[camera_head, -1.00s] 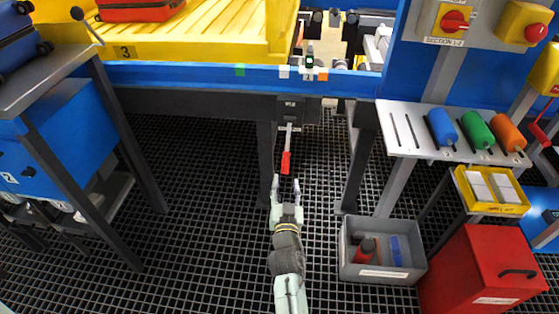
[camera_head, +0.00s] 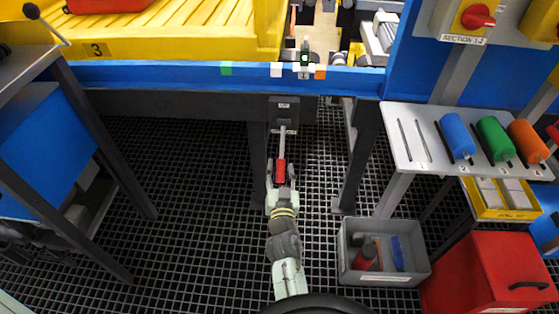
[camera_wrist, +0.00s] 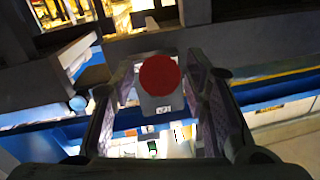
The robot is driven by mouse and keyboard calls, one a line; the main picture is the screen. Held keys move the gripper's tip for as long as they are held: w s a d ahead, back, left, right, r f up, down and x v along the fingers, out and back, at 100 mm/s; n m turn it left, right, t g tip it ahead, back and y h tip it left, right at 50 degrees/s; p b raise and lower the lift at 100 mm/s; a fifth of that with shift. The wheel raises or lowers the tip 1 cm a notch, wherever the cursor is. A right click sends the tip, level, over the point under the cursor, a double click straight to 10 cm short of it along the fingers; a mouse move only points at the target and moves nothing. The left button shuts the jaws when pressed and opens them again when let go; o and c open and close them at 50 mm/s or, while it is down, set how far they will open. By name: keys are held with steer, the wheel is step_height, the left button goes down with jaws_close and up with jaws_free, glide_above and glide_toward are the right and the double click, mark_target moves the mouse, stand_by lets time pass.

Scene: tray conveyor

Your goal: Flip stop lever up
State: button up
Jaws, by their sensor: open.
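The stop lever (camera_head: 282,150) hangs down from a dark bracket plate (camera_head: 284,104) under the blue conveyor beam. It has a thin grey rod and a red grip at its lower end. My gripper (camera_head: 281,174) is open, with its fingers on either side of the red grip in the head view. In the wrist view the round red end of the lever (camera_wrist: 159,75) shows between the two open fingers of my gripper (camera_wrist: 161,92). I cannot tell whether a finger touches it.
Dark legs (camera_head: 361,155) stand left and right of the lever. A grey bin (camera_head: 383,277) and a red box (camera_head: 480,275) are on the grated floor at the right. A shelf with coloured rollers (camera_head: 415,165) is above them. The floor left of my arm is clear.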

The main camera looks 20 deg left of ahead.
steer(key=shift+w+a, duration=0.15)
steer(key=shift+w, duration=0.15)
steer(key=shift+c, duration=0.3)
jaws_close()
stand_by(0.6)
